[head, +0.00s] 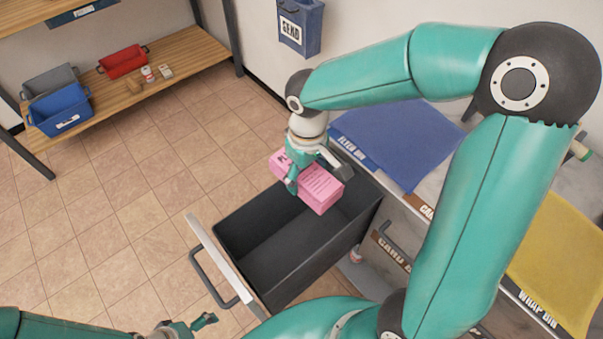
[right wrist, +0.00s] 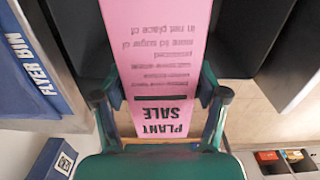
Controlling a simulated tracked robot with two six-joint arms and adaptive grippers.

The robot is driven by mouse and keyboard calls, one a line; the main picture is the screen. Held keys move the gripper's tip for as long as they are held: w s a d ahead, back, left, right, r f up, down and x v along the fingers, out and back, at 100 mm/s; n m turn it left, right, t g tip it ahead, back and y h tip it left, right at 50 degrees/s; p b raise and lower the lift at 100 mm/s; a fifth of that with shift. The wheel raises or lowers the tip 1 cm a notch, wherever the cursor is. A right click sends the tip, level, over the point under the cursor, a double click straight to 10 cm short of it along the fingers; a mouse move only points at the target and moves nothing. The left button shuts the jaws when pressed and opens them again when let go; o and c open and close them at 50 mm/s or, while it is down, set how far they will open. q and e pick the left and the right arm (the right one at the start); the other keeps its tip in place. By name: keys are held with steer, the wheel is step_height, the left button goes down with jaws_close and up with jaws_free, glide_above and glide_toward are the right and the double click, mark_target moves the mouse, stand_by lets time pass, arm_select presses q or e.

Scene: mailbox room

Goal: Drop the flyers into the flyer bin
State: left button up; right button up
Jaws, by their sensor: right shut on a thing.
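A pink stack of flyers (head: 318,191) is held by my right gripper (head: 312,178), above the far end of an open dark drawer (head: 268,262). In the right wrist view the stack (right wrist: 160,45) shows "PLANT SALE" print, and the fingers of my right gripper (right wrist: 160,98) are closed on its two sides. A blue panel lettered "FLYER BIN" (head: 400,140) lies on the cabinet top just right of the drawer. The visible floor of the drawer is bare. My left gripper (head: 190,327) is at the bottom edge, partly cut off.
A yellow panel lettered "WRAP BIN" (head: 560,265) and a drawer front lettered "CARD" (head: 391,250) are to the right. A blue "SEND" box (head: 300,25) hangs on the wall. A wooden shelf (head: 185,62) holds a red bin (head: 122,62) and blue bin (head: 60,110). The tiled floor at left is clear.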

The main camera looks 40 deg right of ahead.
mark_target(307, 171)
steer(key=shift+f+b, duration=0.6)
steer(key=shift+f, duration=0.55)
steer(key=o, duration=1.6)
step_height(307, 171, up, 12)
